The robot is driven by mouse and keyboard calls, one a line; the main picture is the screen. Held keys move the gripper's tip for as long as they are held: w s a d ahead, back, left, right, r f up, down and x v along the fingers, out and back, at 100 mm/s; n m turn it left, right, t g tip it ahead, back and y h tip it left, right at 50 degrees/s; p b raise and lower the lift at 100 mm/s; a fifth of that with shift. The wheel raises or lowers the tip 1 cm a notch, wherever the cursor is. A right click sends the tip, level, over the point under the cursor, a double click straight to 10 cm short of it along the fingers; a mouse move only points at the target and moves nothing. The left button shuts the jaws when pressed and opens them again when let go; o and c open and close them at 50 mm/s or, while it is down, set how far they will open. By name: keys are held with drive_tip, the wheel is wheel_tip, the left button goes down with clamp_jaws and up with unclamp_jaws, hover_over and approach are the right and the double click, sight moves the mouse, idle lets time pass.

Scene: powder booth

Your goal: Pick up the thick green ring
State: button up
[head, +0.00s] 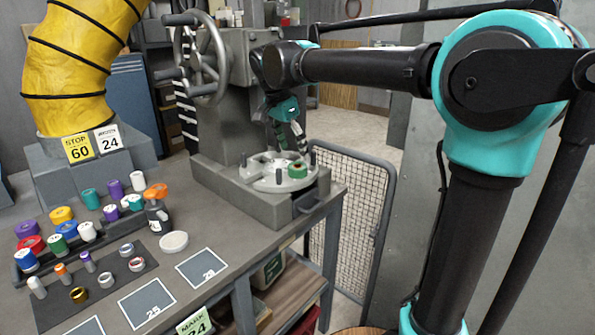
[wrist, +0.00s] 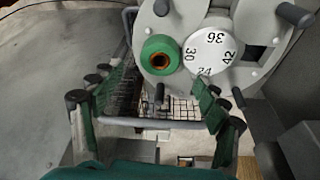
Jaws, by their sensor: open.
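A thick green ring (head: 297,169) sits on a round grey plate (head: 268,181) of the machine at the bench's far right corner. In the wrist view the ring (wrist: 161,50) shows an orange-brown inner face around a dark centre. My gripper (head: 288,143) is above the plate, just over and left of the ring in the head view. In the wrist view my gripper (wrist: 155,92) is open and empty, its two fingers apart. The ring lies beyond the gap between the fingertips, not between them.
A white numbered dial (wrist: 210,52) lies right beside the ring. Dark pegs (wrist: 160,93) stand on the plate's edge. Coloured rolls crowd a rack (head: 95,232) at the left of the bench. A mesh guard (head: 345,220) stands to the right.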

sight(296, 162)
drive_tip(key=shift+x, duration=2.75)
drive_tip(key=c, duration=1.5)
